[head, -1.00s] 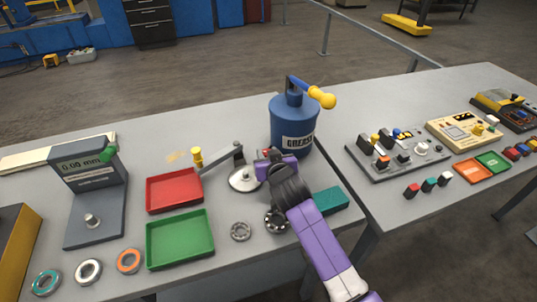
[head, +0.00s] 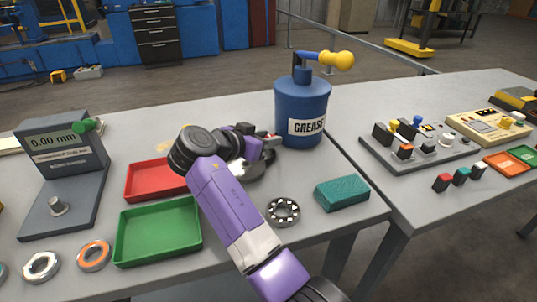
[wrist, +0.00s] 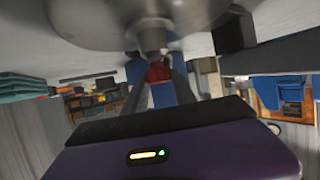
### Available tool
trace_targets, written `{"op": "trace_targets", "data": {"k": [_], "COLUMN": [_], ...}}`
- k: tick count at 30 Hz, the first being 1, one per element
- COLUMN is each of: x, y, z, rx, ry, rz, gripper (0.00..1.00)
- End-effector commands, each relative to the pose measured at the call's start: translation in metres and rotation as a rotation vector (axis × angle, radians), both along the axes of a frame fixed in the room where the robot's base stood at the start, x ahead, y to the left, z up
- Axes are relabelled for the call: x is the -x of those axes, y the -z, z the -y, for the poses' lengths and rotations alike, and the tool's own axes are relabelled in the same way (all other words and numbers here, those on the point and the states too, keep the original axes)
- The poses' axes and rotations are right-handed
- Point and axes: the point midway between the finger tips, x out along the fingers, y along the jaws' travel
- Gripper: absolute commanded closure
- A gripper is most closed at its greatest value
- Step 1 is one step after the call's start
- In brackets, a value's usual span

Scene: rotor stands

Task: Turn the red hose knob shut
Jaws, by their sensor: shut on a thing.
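My gripper (head: 266,149) is at the left side of the blue grease can (head: 300,102), low down by the bench top. In the wrist view the red hose knob (wrist: 158,71) sits between the two fingers of my gripper (wrist: 160,80), which are shut on it. A grey metal stem meets the knob from above in that picture. In the head view only a small bit of red shows at the fingertips, and my wrist hides most of it. How far the knob is turned cannot be told.
A yellow-knobbed lever (head: 335,59) tops the can. A red tray (head: 150,180), a green tray (head: 158,231), a bearing (head: 283,211) and a teal block (head: 342,193) lie around my arm. A gauge stand (head: 65,160) is at left. The right bench holds a switch panel (head: 420,148).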

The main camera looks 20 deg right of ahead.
Motion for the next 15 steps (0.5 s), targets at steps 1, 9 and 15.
{"op": "trace_targets", "data": {"k": [1,9,15], "x": [-0.0013,-0.0021,-0.0024], "y": [0.0077,0.0056,0.0044], "z": [-0.0022,-0.0019,-0.0020], "rx": [-0.001,-0.001,-0.002], "ry": [0.030,0.160,0.208], "rz": [-0.004,-0.006,-0.008], "gripper": [1.00,1.00,1.00]}}
